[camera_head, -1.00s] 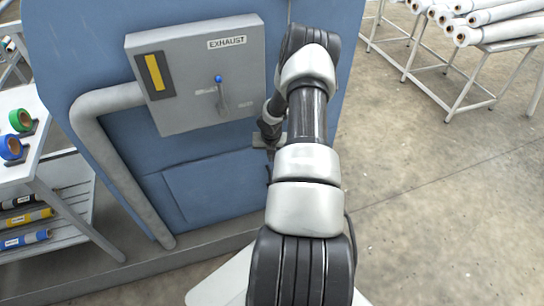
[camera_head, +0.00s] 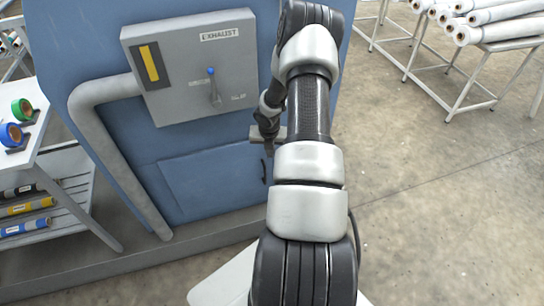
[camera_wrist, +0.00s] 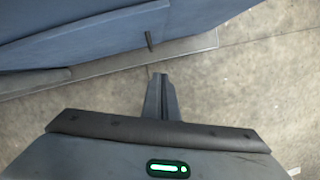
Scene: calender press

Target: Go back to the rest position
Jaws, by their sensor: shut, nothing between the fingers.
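My gripper (camera_wrist: 161,80) points down over the concrete floor in the wrist view, its fingers together with nothing between them. In the head view my gripper (camera_head: 268,148) is small and partly hidden beside my forearm, in front of the blue machine (camera_head: 195,180). The grey exhaust box (camera_head: 180,100) on the machine has a lever with a blue knob (camera_head: 211,72), and it is left of my gripper. The lever stands upright with the knob at its top. My gripper is apart from it.
A grey pipe (camera_head: 105,150) curves down from the box's left side. A shelf table (camera_head: 50,155) with tape rolls stands at the left. A rack of white rolls (camera_head: 490,30) stands at the back right. The floor (camera_head: 440,170) to the right is clear.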

